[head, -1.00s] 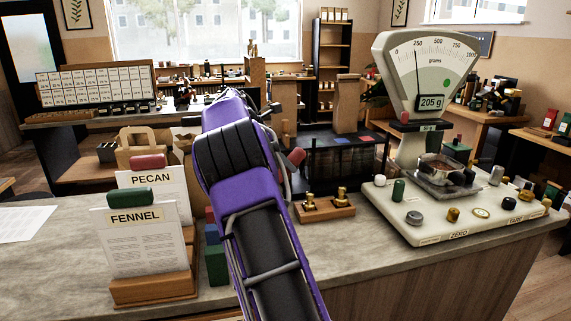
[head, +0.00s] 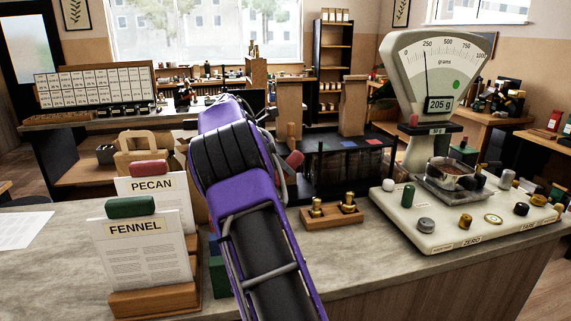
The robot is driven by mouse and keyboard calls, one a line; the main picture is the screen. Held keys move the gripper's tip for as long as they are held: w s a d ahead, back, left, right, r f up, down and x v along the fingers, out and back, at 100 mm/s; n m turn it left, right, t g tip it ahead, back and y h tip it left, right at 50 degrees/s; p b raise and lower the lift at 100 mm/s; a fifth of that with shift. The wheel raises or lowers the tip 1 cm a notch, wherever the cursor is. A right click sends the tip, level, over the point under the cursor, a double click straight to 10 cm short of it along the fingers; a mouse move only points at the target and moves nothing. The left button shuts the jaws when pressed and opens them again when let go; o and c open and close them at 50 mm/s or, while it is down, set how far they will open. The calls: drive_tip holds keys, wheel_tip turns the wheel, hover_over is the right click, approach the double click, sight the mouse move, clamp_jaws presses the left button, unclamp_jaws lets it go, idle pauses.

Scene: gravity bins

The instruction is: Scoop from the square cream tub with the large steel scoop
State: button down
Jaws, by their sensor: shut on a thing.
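My purple and black arm reaches up from the bottom middle over the counter. My gripper (head: 283,168) is mostly hidden at the arm's right edge. A red-brown handle end sticks out there, and I take it as part of the large steel scoop (head: 295,159); the scoop's bowl is hidden. My gripper is shut on it. I cannot make out a square cream tub; the arm covers part of the counter. A rack (head: 350,170) of dark containers with coloured tops stands beyond the gripper.
A cream scale (head: 428,222) at the right reads 205 g, with brown contents in its pan (head: 452,172). Brass weights sit in a wooden block (head: 333,216). FENNEL (head: 145,250) and PECAN (head: 160,200) cards stand left of the arm. The counter's left is mostly clear.

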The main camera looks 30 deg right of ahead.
drive_tip(key=shift+w+a+f+b, duration=0.15)
drive_tip(key=shift+a+f, duration=0.25)
drive_tip(key=shift+f, duration=0.85)
drive_tip(key=shift+a+f+b, duration=0.3)
drive_tip(key=shift+a+f, duration=0.15)
drive_tip(key=shift+f, duration=0.75)
drive_tip(key=shift+w+a+f+b, duration=0.15)
drive_tip(key=shift+a+f, duration=0.25)
drive_tip(key=shift+f, duration=0.85)
drive_tip(key=shift+s, duration=0.1)
drive_tip(key=shift+f, duration=0.1)
drive_tip(key=shift+f, duration=0.6)
